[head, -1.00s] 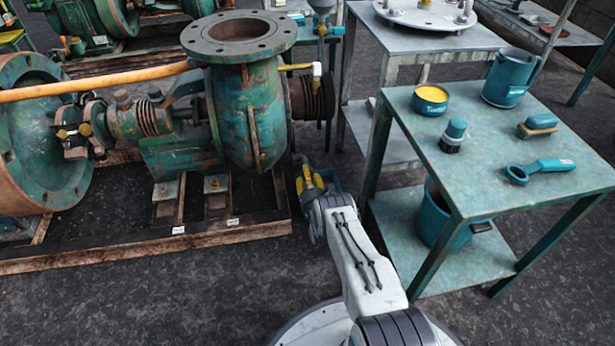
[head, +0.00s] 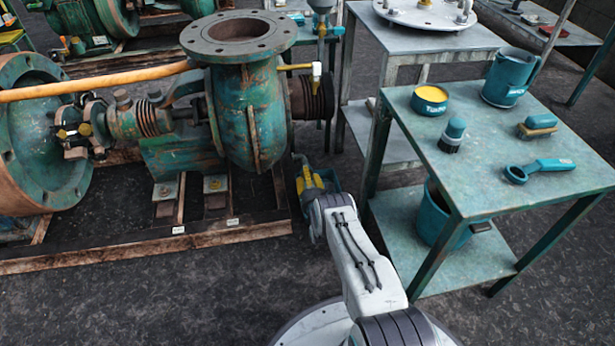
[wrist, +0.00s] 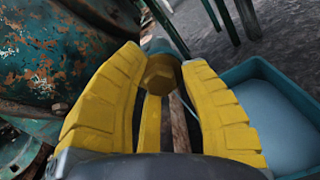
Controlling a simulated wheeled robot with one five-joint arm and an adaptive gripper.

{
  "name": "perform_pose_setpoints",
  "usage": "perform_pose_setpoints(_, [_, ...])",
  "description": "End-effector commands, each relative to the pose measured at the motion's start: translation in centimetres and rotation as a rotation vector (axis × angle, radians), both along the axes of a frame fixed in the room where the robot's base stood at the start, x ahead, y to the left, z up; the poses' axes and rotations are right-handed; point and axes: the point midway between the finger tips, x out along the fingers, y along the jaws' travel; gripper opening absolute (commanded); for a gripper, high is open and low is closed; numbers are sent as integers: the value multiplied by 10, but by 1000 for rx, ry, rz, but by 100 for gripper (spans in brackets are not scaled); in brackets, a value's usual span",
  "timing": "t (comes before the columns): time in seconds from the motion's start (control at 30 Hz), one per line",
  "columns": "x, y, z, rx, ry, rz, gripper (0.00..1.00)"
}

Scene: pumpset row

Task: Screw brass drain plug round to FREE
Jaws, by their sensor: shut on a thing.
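The brass drain plug (wrist: 160,72) shows its hexagonal head in the wrist view, between the tips of my yellow fingers. My gripper (wrist: 163,80) is shut on the plug. In the head view my gripper (head: 309,180) is low beside the pump's right side, and the plug is hidden there. The green, rust-patched pump casing (head: 250,120) stands to its left. I see no FREE mark in either view.
A blue tray (wrist: 255,70) with pale contents lies close to the right finger in the wrist view. A green table (head: 480,195) with a mug, a tin, brushes and a wrench stands to the right. Dark floor (head: 180,300) is clear in front.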

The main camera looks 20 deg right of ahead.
Motion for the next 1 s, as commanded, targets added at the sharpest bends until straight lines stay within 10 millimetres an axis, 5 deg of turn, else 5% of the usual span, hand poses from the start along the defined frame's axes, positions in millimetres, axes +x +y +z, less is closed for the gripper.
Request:
perform_pose_setpoints(0.23, [3,1,4,-2,-7,2,4])
perform_pose_setpoints(0.27, [3,1,4,-2,-7,2,44])
perform_pose_setpoints(0.5, [2,1,2,-1,-4,2,65])
perform_pose_setpoints(1.0, [-9,2,0,0,0,1,65])
